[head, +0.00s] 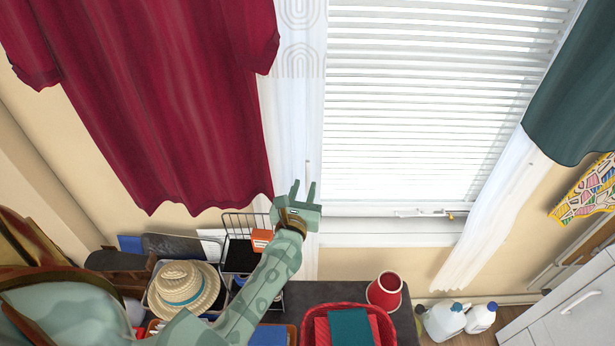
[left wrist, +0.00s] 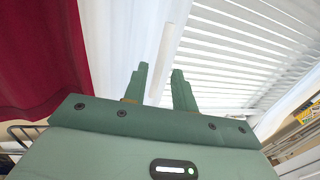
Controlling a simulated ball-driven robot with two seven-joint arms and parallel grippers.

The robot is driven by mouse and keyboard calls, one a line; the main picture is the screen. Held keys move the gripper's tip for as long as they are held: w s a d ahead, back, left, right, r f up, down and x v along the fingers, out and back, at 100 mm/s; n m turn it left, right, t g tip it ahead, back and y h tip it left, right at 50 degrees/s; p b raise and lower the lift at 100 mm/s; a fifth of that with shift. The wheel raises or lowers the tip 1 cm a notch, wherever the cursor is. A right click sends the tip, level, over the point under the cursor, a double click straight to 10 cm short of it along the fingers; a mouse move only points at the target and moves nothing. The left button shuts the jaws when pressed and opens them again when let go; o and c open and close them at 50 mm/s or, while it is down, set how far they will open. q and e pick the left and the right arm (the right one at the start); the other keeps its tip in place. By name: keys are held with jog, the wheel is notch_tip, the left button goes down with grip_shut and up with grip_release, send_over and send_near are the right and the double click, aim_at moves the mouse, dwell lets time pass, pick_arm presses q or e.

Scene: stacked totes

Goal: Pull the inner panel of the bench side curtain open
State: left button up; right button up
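The bench side curtain hangs at the left of the window, with a red outer panel (head: 150,100) and a white sheer inner panel (head: 290,115) along the window's edge. The inner panel also shows in the left wrist view (left wrist: 112,40). A thin white rod (head: 308,168) hangs by the inner panel; in the left wrist view the rod (left wrist: 162,55) stands just beyond the fingertips, roughly in line with the gap. My left gripper (head: 302,190) is open and empty, pointing up at the rod's lower end. Whether it touches is unclear. My right gripper is not in view.
Below is a dark bench (head: 310,292) with a straw hat (head: 183,288), a wire rack (head: 240,245), a red basket (head: 384,325) and a red cup (head: 384,291). A green curtain (head: 575,95) hangs at the right. White jugs (head: 445,320) stand on the floor.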

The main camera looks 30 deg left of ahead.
aim_at(307, 179)
pick_arm(q)
jog(key=x, duration=0.5)
jog(key=shift+b, duration=0.3)
grip_shut()
jog(key=shift+s+a, duration=0.65)
jog(key=shift+a, duration=0.3)
jog(key=shift+s+a, duration=0.65)
jog(key=shift+a, duration=0.35)
grip_release()
jog(key=shift+w+d, duration=0.1)
